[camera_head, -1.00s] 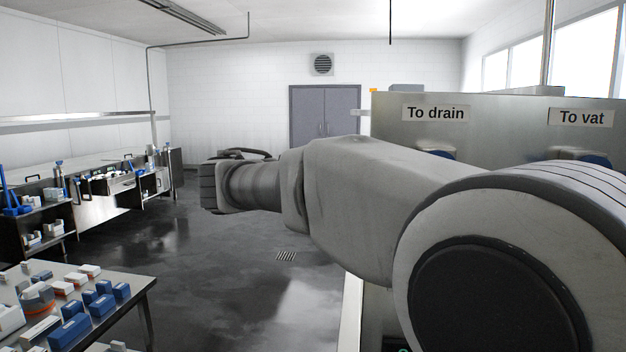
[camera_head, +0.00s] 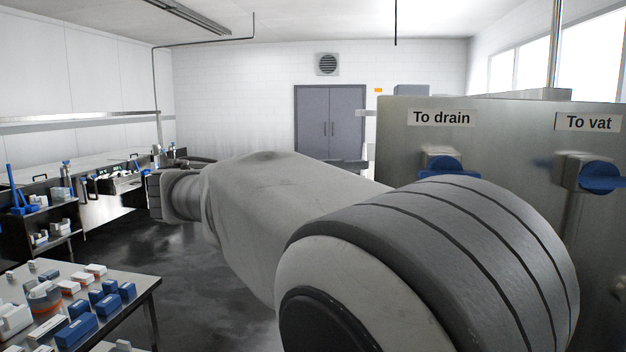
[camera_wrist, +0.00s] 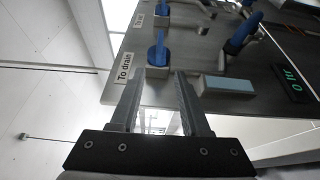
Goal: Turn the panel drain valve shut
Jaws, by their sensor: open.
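The metal panel (camera_head: 510,145) stands at the right in the head view. Below its "To drain" label (camera_head: 441,118) is the drain valve with a blue handle (camera_head: 445,166), partly hidden by my arm. In the wrist view the drain valve's blue handle (camera_wrist: 158,50) lies beyond my fingertips, roughly along the direction of the label's text. My gripper (camera_wrist: 160,76) is open and empty there, its fingers pointing toward this valve. I see no grip on the handle. My fingers do not show in the head view.
The vat valve's blue handle (camera_head: 604,175) is right of the drain valve. The wrist view also shows a larger blue lever (camera_wrist: 243,33), a block with a pale blue face (camera_wrist: 228,86) and a green-digit display (camera_wrist: 292,84). A table with boxes (camera_head: 140,293) stands front left.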

